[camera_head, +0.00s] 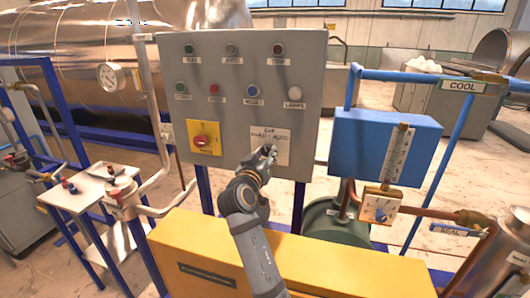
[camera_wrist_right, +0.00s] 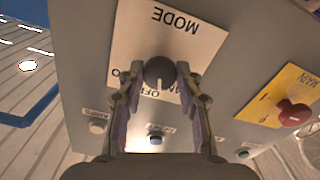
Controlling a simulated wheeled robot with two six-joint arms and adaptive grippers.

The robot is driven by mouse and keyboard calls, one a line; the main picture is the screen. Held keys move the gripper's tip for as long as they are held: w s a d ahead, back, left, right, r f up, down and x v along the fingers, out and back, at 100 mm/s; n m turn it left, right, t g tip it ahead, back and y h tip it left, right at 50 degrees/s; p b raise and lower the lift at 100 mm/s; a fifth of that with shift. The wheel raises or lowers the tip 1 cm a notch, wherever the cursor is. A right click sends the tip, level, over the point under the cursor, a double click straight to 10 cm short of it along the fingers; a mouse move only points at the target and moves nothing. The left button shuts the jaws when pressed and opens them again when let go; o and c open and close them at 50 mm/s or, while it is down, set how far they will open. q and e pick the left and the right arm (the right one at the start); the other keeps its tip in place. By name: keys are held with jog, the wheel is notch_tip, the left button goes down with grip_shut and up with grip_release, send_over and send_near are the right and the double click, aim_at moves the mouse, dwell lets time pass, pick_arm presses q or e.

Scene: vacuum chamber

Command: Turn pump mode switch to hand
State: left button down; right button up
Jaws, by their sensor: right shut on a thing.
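The pump mode switch is a dark round knob (camera_wrist_right: 157,71) on a cream plate (camera_head: 283,148) at the lower right of the grey control panel. In the right wrist view the plate appears upside down, with MODE, OFF and partly covered side labels. A pale line on the knob points down in that view, toward OFF. My right gripper (camera_wrist_right: 160,76) is shut on the knob, one finger on each side. In the head view the right gripper (camera_head: 270,152) covers the knob and part of the plate. My left gripper is not in view.
A red rotary switch (camera_head: 202,140) on a yellow plate sits left of the mode plate. Several lamps and buttons line the grey panel (camera_head: 230,105) above. A yellow cabinet (camera_head: 340,266) stands below, and a blue box (camera_head: 370,146) with pipes is at right.

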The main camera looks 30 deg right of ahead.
jog(key=n+p, duration=0.2)
jog(key=n, duration=0.3)
jog(key=shift+f+n+p, duration=0.1)
jog(key=shift+n+p, duration=0.2)
dwell(0.4)
jog(key=o, duration=0.8)
jog(key=shift+c, duration=0.2)
jog(key=o, duration=0.4)
jog(key=shift+d, duration=0.2)
jog(key=shift+a, duration=0.1)
